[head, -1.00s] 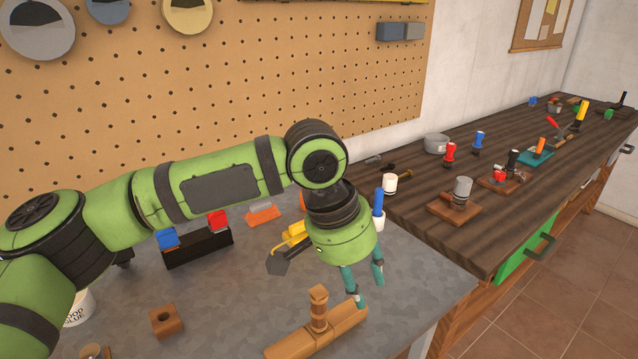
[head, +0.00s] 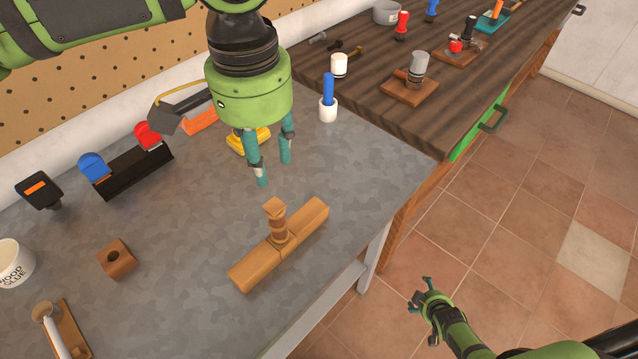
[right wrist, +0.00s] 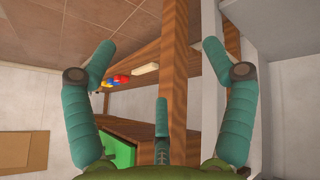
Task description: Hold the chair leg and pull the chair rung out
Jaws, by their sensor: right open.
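The chair leg (head: 304,221) is a light wooden bar lying on the grey bench. The chair rung (head: 277,220) is a short turned piece with a squarish top, standing up from the middle of the leg. Its lower end meets the leg and is hidden. My left gripper (head: 273,174) points down just behind and above the rung, fingers apart, with nothing between them and not visibly touching the wood. My right gripper (head: 419,297) is out over the tiled floor, right of the bench. In the right wrist view its fingers (right wrist: 160,75) are spread and empty.
A wooden block with a hole (head: 117,260), a glue tub (head: 14,263) and a black holder (head: 135,172) stand to the left. A white cup with a blue-handled tool (head: 328,104) is behind. The bench's right edge is near the leg; a dark workbench (head: 360,112) adjoins.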

